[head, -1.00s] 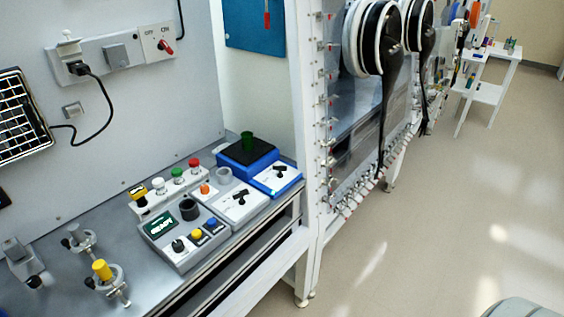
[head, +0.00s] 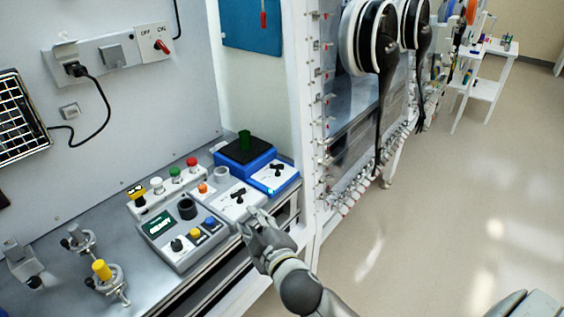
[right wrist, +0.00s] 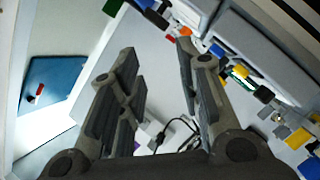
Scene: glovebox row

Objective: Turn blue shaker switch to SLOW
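My right gripper (head: 252,217) is in front of the bench edge, below the shaker panel and apart from the switch. In the right wrist view its two fingers (right wrist: 155,58) are spread apart with nothing between them. My left gripper is not in view.
A grey-white unit (head: 236,200) with a similar black switch sits left of the shaker. Farther left is a control box with a display (head: 160,226) and knobs. A white frame post (head: 287,90) rises right of the shaker.

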